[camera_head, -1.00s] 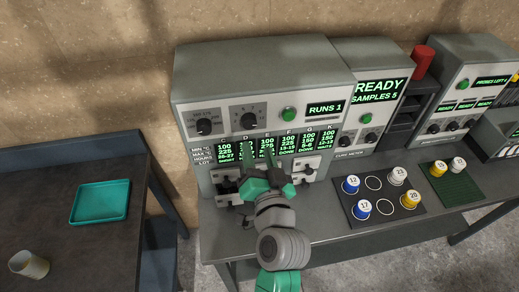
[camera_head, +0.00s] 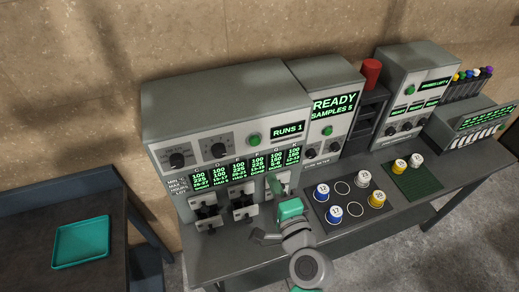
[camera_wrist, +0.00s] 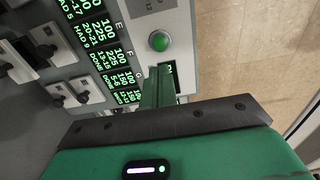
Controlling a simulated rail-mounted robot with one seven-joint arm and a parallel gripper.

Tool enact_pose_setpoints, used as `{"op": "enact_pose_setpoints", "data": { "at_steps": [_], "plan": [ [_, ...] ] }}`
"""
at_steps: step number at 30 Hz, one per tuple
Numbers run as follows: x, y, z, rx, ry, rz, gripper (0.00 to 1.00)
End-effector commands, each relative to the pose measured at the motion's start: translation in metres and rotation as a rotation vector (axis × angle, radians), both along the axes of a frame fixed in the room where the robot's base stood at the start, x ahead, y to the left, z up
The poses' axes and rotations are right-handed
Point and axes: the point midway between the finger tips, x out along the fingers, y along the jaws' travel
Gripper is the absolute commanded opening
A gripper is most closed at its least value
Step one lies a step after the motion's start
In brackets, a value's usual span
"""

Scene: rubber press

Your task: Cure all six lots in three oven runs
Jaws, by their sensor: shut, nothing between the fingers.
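The grey oven (camera_head: 215,100) has two black knobs, a green button (camera_head: 254,140) and a display reading RUNS 1 (camera_head: 287,131). Below are several lit lot columns (camera_head: 240,168), above small black-handled doors (camera_head: 207,212). Small column text is partly unreadable. My gripper (camera_head: 277,184) is in front of the oven's lower right side, partly hiding a door there. In the wrist view its green fingers (camera_wrist: 158,88) are shut and empty, overlapping the runs display. The green button (camera_wrist: 159,41) shows beside them. I cannot tell whether the fingertips touch the panel.
The cure meter reads READY, SAMPLES 5 (camera_head: 333,106). A dark tray (camera_head: 350,212) holds several numbered cups, with empty rings. A green mat (camera_head: 425,181) bears a yellow and a white cup. A red cylinder (camera_head: 371,72) stands behind. A teal tray (camera_head: 80,243) lies on the left table.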

Motion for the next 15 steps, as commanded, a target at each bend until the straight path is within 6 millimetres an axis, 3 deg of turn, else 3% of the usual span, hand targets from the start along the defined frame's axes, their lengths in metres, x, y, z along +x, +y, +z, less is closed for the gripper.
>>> {"op": "enact_pose_setpoints", "data": {
  "at_steps": [9, 15],
  "plan": [
    [0.065, 0.027, 0.002, -0.001, -0.001, 0.000, 0.00],
    [0.091, 0.037, 0.001, -0.001, 0.000, 0.000, 0.00]
  ]
}}
